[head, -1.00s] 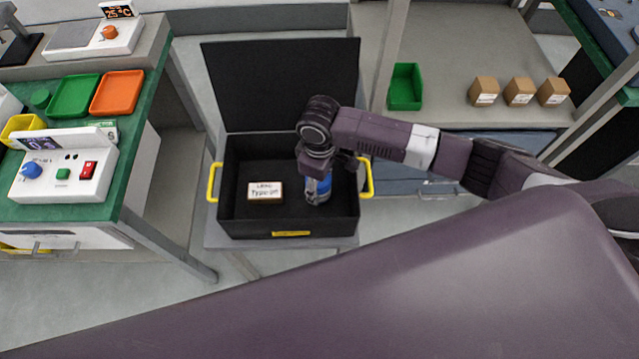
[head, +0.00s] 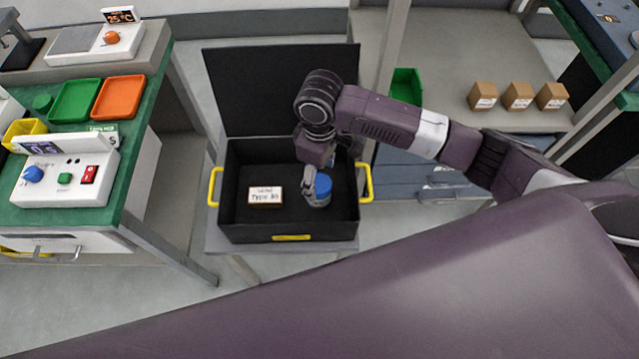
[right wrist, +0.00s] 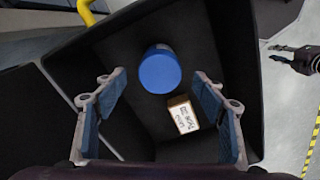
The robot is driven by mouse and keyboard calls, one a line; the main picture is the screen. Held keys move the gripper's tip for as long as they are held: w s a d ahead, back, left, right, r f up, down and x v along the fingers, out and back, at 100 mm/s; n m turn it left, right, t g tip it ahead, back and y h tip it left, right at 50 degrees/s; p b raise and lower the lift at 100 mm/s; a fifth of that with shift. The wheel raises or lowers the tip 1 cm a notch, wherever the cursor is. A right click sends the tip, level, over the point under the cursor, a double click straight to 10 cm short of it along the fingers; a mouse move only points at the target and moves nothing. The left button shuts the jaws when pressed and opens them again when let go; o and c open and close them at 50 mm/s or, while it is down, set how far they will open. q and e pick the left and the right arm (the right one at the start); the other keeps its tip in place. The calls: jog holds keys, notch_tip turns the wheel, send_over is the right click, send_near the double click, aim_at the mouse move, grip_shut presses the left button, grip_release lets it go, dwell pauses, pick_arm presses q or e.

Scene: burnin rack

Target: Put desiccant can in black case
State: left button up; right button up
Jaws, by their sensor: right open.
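The desiccant can (head: 321,187), with a blue top, stands in the open black case (head: 287,229), right of a small labelled box. In the right wrist view the can (right wrist: 160,70) shows its round blue top, and the case (right wrist: 232,45) surrounds it. My right gripper (head: 320,172) is over the can inside the case. Its two fingers (right wrist: 160,110) are spread wide and empty, with the can ahead of them and apart from them. A dark gripper, likely my left one (right wrist: 292,56), shows small at the right edge of the right wrist view; its jaws are unclear.
The small labelled box (head: 265,195) lies on the case floor. The case has yellow handles (head: 213,187) and its lid (head: 282,90) stands open behind. A green bench (head: 150,130) is at the left. A shelf (head: 450,60) with small cartons (head: 517,97) is at the right.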

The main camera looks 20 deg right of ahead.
jog(key=shift+r, duration=2.4)
